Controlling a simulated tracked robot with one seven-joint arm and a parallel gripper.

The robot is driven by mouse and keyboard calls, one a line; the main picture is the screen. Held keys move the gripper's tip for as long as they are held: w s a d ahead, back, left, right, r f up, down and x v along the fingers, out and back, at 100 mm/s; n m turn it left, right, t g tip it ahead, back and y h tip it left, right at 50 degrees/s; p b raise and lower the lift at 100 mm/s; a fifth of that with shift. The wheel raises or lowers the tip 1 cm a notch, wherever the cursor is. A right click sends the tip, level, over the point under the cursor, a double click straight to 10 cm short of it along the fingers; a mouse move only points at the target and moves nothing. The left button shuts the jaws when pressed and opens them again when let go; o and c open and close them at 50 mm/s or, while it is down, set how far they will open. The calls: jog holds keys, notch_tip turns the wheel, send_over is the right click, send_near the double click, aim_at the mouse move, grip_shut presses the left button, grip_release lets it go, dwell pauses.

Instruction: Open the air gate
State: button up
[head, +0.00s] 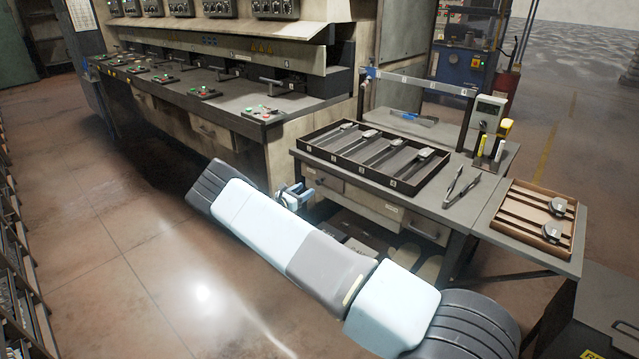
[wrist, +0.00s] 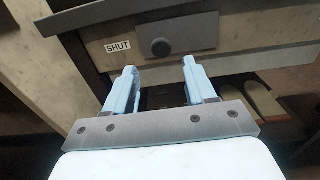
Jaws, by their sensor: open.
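The wrist view shows a beige panel with a white label reading SHUT (wrist: 118,46) and a dark round knob (wrist: 161,47) to its right; I take this to be the air gate's front. My gripper (wrist: 160,75) is open and empty, its two blue fingers apart and pointing toward the panel just below the knob. The knob lies roughly between the finger directions, and I see no contact. In the head view my gripper (head: 294,192) is by the left front of the workbench, partly hidden by my arm; the knob cannot be made out clearly there.
A long machine (head: 225,110) with several control boxes stands behind left. The floor (head: 90,250) at left is clear.

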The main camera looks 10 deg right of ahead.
aim_at(317, 182)
jog(key=x, duration=0.9)
jog(key=shift+w, duration=0.1)
jog(key=shift+c, duration=0.2)
jog(key=shift+r, duration=0.1)
grip_shut()
